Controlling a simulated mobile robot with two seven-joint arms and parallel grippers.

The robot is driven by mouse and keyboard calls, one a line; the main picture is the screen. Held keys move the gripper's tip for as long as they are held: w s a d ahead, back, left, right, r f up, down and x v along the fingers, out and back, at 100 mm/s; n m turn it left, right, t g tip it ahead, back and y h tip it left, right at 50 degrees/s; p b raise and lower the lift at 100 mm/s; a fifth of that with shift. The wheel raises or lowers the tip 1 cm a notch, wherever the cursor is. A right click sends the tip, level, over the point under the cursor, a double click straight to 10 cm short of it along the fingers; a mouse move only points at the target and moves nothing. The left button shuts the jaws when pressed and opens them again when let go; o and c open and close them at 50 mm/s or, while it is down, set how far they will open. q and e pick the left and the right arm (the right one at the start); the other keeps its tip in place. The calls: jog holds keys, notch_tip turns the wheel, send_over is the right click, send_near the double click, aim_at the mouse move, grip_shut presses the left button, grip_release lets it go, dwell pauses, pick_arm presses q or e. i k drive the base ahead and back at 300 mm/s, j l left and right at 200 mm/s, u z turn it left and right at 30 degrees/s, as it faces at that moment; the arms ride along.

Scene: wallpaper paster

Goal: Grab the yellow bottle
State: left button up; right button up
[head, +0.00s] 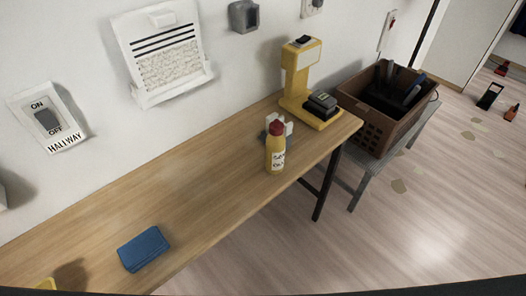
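The yellow bottle (275,152) stands upright on the wooden table (190,205), near its front edge towards the right end. It has a red cap and a white label with dark lettering. A small whitish and grey object sits right behind it and is partly hidden by it. Neither of my grippers shows in the head view.
A blue flat object (144,248) lies on the table's near left part. A yellow stand with a black device (321,105) is at the right end. A brown crate (362,125) sits on a grey bench beyond. Tabletop between blue object and bottle is clear.

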aim_at(275, 146)
jog(key=i+l+u, duration=0.1)
jog(key=l+u, duration=0.15)
jog(key=u, duration=0.2)
jog(key=l+u, duration=0.3)
jog(key=u, duration=0.2)
jog(key=l+u, duration=0.4)
jog(key=l, duration=0.55)
jog(key=k+l, duration=0.1)
jog(key=l, duration=0.95)
jog(key=k+l, duration=0.15)
jog(key=l, duration=0.35)
jog(key=i+u, duration=0.05)
